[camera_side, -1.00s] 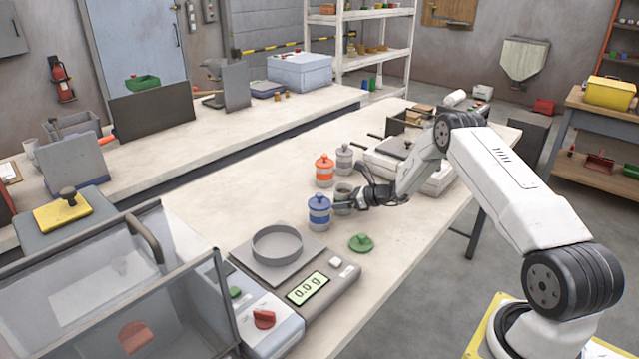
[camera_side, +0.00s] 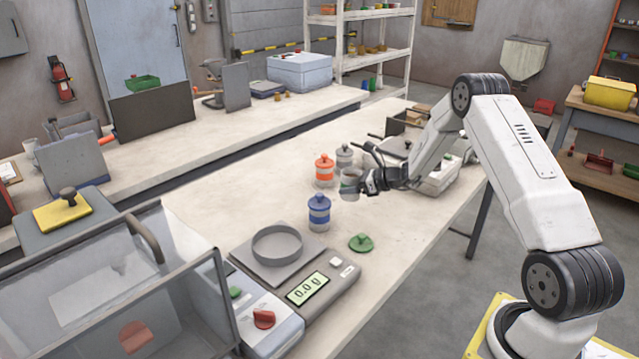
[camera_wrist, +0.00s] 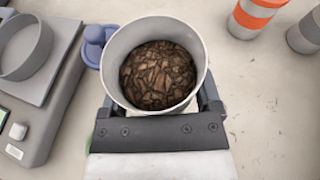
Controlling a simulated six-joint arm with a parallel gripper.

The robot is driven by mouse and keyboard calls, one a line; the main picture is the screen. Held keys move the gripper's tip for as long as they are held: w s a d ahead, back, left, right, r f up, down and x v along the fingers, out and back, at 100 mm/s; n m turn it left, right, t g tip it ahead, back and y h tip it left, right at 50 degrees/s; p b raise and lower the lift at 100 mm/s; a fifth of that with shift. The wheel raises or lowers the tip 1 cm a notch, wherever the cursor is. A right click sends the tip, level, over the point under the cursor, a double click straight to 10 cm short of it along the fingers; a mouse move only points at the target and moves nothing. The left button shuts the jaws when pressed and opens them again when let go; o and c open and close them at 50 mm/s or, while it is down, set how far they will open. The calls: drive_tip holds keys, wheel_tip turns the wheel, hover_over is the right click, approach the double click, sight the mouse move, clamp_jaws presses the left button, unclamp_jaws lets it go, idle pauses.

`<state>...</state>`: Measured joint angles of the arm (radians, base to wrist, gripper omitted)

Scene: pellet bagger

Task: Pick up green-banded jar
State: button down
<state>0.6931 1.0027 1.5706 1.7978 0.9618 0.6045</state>
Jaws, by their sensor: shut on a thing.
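An open, lidless grey jar (camera_side: 348,184) is held in my gripper (camera_side: 362,182), which is shut around its sides. It appears raised above the table. In the wrist view the jar (camera_wrist: 197,42) is seen from above, with brown flaky pieces inside. Its band colour cannot be made out clearly. A green lid with a knob (camera_side: 361,243) lies on the table, apart from the jar.
The blue-banded jar (camera_side: 319,213) stands lidded near the held jar. The orange-banded jar (camera_side: 325,171) and a grey-banded jar (camera_side: 344,156) stand behind. A scale (camera_side: 325,290) with a round grey dish sits in front. Free table lies left of the jars.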

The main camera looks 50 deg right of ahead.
drive_tip(key=s+a+r, duration=0.4)
drive_tip(key=s+r, duration=0.1)
drive_tip(key=s, duration=0.4)
drive_tip(key=shift+s+r, duration=0.25)
drive_tip(key=shift+r, duration=0.05)
idle(0.5)
drive_tip(key=shift+m+y, duration=0.5)
drive_tip(key=w+a+f, duration=0.1)
drive_tip(key=w+a, duration=0.1)
drive_tip(key=a, duration=0.8)
drive_tip(key=w+a, duration=0.3)
drive_tip(key=a, duration=0.7)
drive_tip(key=w+a+f, duration=0.1)
drive_tip(key=w+a, duration=0.2)
drive_tip(key=a, duration=0.6)
drive_tip(key=shift+w+a+f, duration=0.15)
drive_tip(key=shift+a+f, duration=0.2)
drive_tip(key=shift+a, duration=0.05)
drive_tip(key=shift+a+f, duration=0.1)
drive_tip(key=shift+a, duration=0.6)
drive_tip(key=shift+d, duration=0.15)
